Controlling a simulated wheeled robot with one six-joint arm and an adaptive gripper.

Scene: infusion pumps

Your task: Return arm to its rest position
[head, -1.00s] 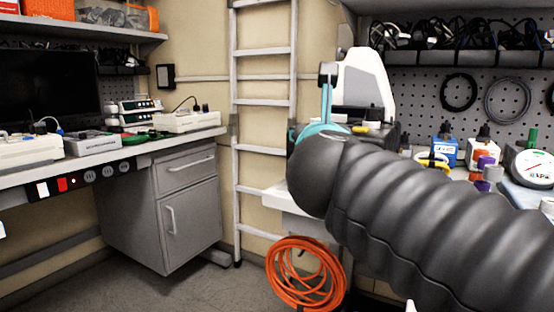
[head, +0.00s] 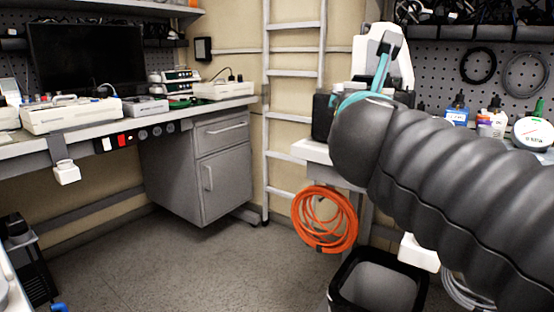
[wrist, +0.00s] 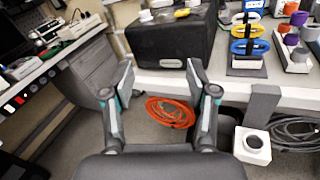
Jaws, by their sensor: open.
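My arm, in a ribbed dark sleeve, reaches in from the right of the head view and covers part of the right-hand bench. In the wrist view my gripper (wrist: 160,95) is open, its two fingers wide apart with nothing between them. It is in the air in front of the right-hand bench (wrist: 225,83), with floor and an orange coiled hose (wrist: 170,112) showing beyond the fingers. In the head view the fingertips are hidden behind my arm.
The orange hose (head: 324,219) hangs below the bench corner, above an open black bin (head: 378,283). A ladder (head: 292,117) stands against the wall. A grey cabinet (head: 197,175) is under the left bench. The floor (head: 200,262) between is clear.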

